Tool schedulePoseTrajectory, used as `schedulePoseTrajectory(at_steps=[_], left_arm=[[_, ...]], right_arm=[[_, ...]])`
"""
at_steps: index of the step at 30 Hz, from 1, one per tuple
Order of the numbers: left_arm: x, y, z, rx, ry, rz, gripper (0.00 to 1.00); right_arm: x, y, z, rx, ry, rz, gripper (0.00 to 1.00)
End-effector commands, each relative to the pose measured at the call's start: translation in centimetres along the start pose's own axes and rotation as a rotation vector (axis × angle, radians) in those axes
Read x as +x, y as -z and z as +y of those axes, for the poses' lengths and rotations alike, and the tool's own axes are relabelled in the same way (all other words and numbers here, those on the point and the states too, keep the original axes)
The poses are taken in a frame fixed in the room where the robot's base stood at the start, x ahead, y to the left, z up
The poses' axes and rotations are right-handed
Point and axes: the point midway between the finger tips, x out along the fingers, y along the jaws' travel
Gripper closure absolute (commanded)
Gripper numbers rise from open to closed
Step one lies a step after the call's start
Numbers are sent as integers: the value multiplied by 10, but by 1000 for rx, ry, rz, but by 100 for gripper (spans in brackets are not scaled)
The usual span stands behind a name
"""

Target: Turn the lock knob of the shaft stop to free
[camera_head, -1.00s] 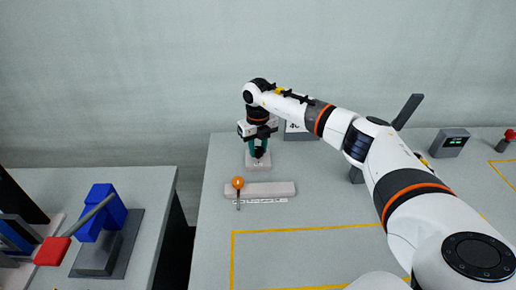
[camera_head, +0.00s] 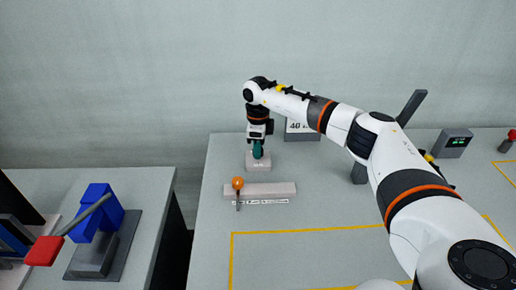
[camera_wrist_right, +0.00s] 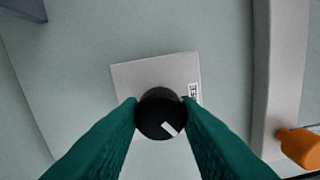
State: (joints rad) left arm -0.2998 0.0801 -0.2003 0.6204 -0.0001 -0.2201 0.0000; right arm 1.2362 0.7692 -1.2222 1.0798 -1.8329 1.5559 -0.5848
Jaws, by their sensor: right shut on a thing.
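The lock knob (camera_wrist_right: 152,105) is round and black with a white pointer mark. It sits on a small pale block (camera_wrist_right: 140,75), which stands near the back left of the table in the head view (camera_head: 250,165). My right gripper (camera_wrist_right: 160,110) is shut on the knob, with one green finger on each side. In the head view the right gripper (camera_head: 258,151) points straight down and hides the knob. In the wrist view the white mark points to the lower right. A label reading FREE, partly hidden, is at the block's right edge. My left gripper is not in view.
A pale bar (camera_head: 275,188) with an orange-balled lever (camera_head: 238,184) lies just in front of the block. A sign (camera_head: 300,132) stands behind to the right. A grey box with a green display (camera_head: 454,143) is at the back right. A blue device (camera_head: 98,210) stands on the left table.

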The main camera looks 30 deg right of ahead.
Motion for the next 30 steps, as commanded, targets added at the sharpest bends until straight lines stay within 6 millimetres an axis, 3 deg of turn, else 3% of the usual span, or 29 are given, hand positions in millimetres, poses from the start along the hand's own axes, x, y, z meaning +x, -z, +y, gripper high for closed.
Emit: schedulePoseTrajectory(at_steps=[18, 30], left_arm=[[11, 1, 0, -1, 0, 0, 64], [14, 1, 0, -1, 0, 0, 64]], right_arm=[[-2, 1, 1, -567, -5, 5, 92], [-2, 0, 1, -799, -6, 3, 92]])
